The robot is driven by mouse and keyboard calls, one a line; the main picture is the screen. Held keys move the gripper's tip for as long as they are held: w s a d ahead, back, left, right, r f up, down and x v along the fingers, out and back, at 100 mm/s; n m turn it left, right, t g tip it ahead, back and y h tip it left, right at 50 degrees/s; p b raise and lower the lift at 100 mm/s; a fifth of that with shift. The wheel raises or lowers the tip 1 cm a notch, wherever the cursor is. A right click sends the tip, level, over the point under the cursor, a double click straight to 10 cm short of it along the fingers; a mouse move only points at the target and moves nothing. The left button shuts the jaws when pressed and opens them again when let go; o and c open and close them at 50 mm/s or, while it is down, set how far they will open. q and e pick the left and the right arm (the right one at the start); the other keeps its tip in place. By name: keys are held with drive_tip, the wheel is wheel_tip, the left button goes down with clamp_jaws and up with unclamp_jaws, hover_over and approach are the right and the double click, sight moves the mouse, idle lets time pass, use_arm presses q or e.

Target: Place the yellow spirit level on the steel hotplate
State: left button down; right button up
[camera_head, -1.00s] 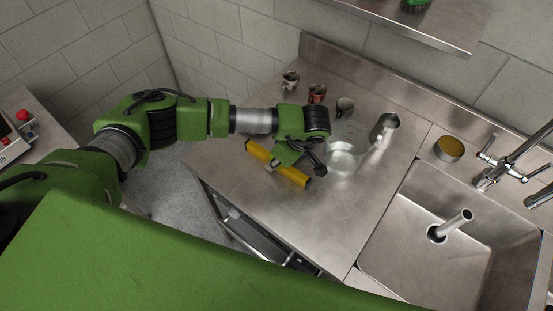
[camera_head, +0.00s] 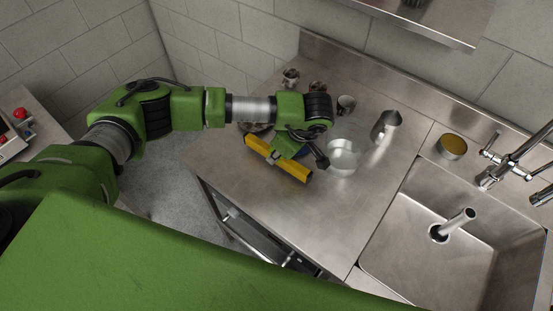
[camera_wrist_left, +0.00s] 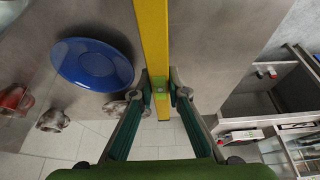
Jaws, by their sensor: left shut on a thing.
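The yellow spirit level (camera_head: 294,171) is a long bar held above the steel counter, with its near end pointing to the lower right. In the left wrist view the yellow bar (camera_wrist_left: 152,40) runs up the picture between the two fingertips (camera_wrist_left: 160,91). I cannot make out a steel hotplate for certain; a pale device with a red button (camera_head: 14,135) stands at the far left edge, only partly in view. My right gripper is not in view.
A blue plate (camera_wrist_left: 93,64) lies beside the level in the wrist view. Several mugs, a glass bowl (camera_head: 343,156) and a steel jug (camera_head: 385,127) stand on the counter (camera_head: 270,215). A sink (camera_head: 440,265) is at right. The counter's front is clear.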

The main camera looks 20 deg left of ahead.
use_arm(q)
drive_tip(key=s+a+r+b, duration=0.6)
drive_tip(key=s+a+r, duration=0.3)
drive_tip(key=s+r, duration=0.2)
drive_tip(key=w+d+r+m+t+h+b, duration=0.1)
drive_tip(key=w+d+m+h, duration=0.3)
drive_tip(key=m, duration=1)
drive_tip(key=shift+w+d+t, duration=0.5)
drive_tip(key=shift+t, duration=0.4)
